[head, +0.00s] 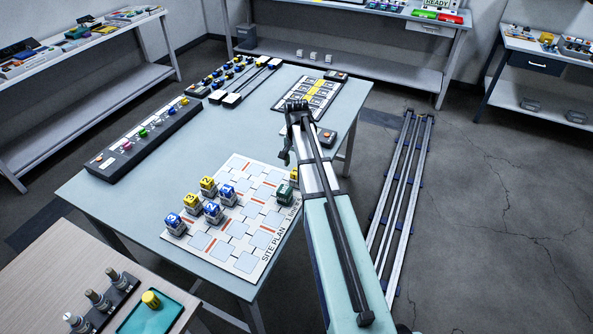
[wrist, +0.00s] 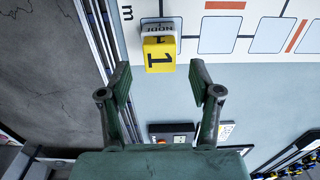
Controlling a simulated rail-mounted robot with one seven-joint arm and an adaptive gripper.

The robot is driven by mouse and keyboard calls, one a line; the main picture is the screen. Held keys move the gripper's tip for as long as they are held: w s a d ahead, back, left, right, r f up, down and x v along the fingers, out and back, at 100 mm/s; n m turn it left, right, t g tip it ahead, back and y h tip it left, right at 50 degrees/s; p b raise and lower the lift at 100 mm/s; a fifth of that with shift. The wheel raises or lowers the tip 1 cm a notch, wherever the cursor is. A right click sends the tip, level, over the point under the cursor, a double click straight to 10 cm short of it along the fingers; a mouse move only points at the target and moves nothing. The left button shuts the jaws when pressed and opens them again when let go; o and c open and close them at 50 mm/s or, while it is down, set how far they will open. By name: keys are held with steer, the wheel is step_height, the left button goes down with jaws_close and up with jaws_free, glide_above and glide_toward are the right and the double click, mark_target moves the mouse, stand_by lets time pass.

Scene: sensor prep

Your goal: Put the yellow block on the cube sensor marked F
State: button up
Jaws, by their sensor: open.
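A yellow block marked 1 (wrist: 158,56) sits with a grey-white piece lettered NODE (wrist: 159,29) at the edge of the site plan board. In the head view the yellow block (head: 294,175) is partly hidden by my arm. My gripper (wrist: 160,82) is open and empty, its fingertips either side of the block's near edge in the picture; the height gap is unclear. Other yellow-topped cubes (head: 208,185) and blue-topped cubes (head: 212,209) stand on the board's left. A dark green cube (head: 285,194) stands near its right edge. I cannot make out an F on any cube.
The site plan board (head: 241,262) lies on the pale blue table (head: 120,205). A dark strip with coloured knobs (head: 142,138) lies on the left. A panel with yellow squares (head: 312,97) and a small button box (head: 327,137) are behind my gripper. The table's middle is clear.

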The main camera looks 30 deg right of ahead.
step_height(320, 180, up, 9)
steer(key=b, duration=0.2)
steer(key=shift+f, duration=0.2)
